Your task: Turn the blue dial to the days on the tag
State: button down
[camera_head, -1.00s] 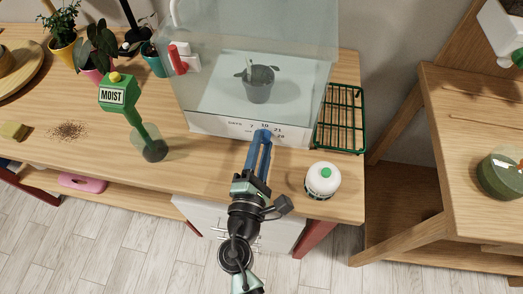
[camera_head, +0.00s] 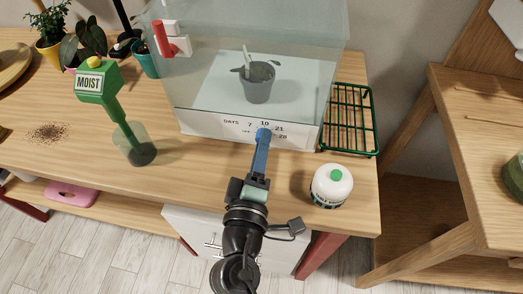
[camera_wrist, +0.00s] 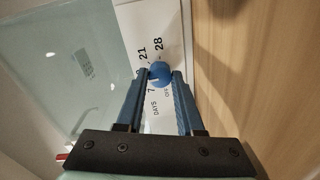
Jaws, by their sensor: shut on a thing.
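The blue dial (camera_wrist: 160,75) sits on the white front panel (camera_wrist: 143,30) of a clear case, among printed numbers 7, 21 and 28 and the word DAYS; 10 also shows in the head view. My gripper (camera_wrist: 161,74) is shut on the dial, one blue fingertip on each side. In the head view my gripper (camera_head: 263,136) reaches the panel from the front and mostly hides the dial. The dial's pointer is too small to read surely. A grey pot (camera_head: 258,85) inside the case holds a small plant and a pale tag (camera_head: 247,58); its writing is not legible.
A green MOIST meter (camera_head: 97,84) stands in a glass to the left. A white bottle with a green cap (camera_head: 331,187) stands close to the right of my arm. A green wire rack (camera_head: 349,118) lies right of the case. Spilled soil (camera_head: 49,133) is at the left.

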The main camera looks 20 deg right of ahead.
jog(key=shift+f+m, duration=0.1)
jog(key=shift+m, duration=0.3)
jog(key=c, duration=0.5)
grip_release()
jog(key=shift+c, duration=0.2)
jog(key=b+v, duration=0.3)
jog(key=v, duration=1)
